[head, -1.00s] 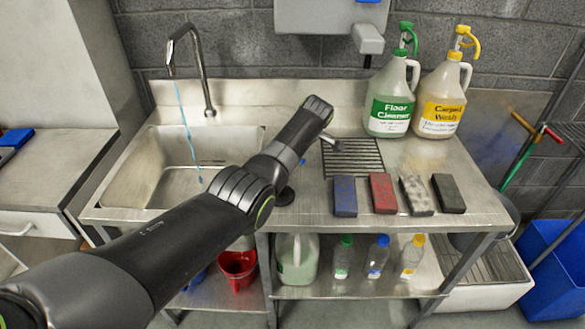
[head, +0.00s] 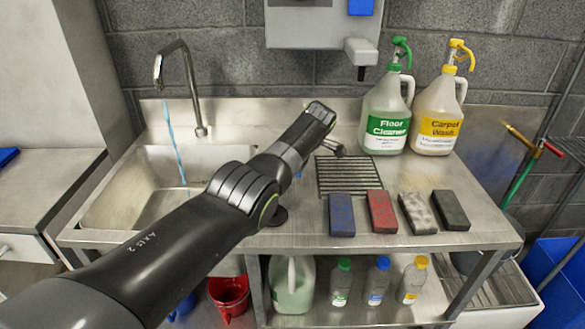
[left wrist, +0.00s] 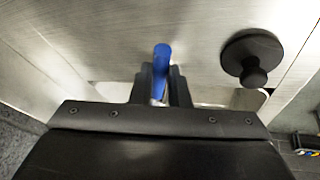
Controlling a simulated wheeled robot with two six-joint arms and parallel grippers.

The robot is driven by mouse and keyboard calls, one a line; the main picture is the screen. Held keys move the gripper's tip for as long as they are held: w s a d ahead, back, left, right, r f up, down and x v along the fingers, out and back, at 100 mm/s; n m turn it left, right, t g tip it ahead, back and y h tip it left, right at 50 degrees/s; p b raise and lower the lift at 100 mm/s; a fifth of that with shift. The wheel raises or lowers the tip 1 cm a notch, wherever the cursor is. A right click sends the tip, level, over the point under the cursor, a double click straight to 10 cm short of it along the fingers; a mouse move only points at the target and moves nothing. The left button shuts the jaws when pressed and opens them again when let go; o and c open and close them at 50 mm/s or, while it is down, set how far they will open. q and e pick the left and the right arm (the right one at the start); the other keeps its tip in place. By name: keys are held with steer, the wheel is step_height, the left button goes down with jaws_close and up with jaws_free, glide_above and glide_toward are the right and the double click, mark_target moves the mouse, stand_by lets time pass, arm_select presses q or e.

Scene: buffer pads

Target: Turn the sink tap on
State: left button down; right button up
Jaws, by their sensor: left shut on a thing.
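The curved metal sink tap (head: 188,84) stands behind the sink (head: 110,207) at the left. A blue stream of water (head: 174,140) runs from its spout down into the basin. My left arm reaches across the front of the counter, and its gripper is mostly hidden behind the arm in the head view. In the left wrist view my left gripper (left wrist: 161,92) is shut on a blue lever (left wrist: 162,58) at the counter. A small blue bit, probably of this lever, shows beside the arm in the head view (head: 298,175). My right gripper is out of view.
A round black knob (left wrist: 252,60) is beside the gripper. Blue (head: 341,214), red (head: 381,211), speckled (head: 417,213) and black (head: 450,210) pads lie at the counter's front right. Floor cleaner (head: 386,115) and carpet wash (head: 438,115) jugs stand behind.

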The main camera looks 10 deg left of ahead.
arm_select(q)
steer(key=c, duration=1.5)
jaws_free()
steer(key=shift+o, duration=0.6)
steer(key=shift+d+r, duration=0.2)
steer(key=shift+r, duration=0.3)
steer(key=v, duration=1.6)
steer(key=shift+s+b, duration=0.2)
steer(key=shift+b, duration=0.2)
steer(key=shift+r, duration=0.1)
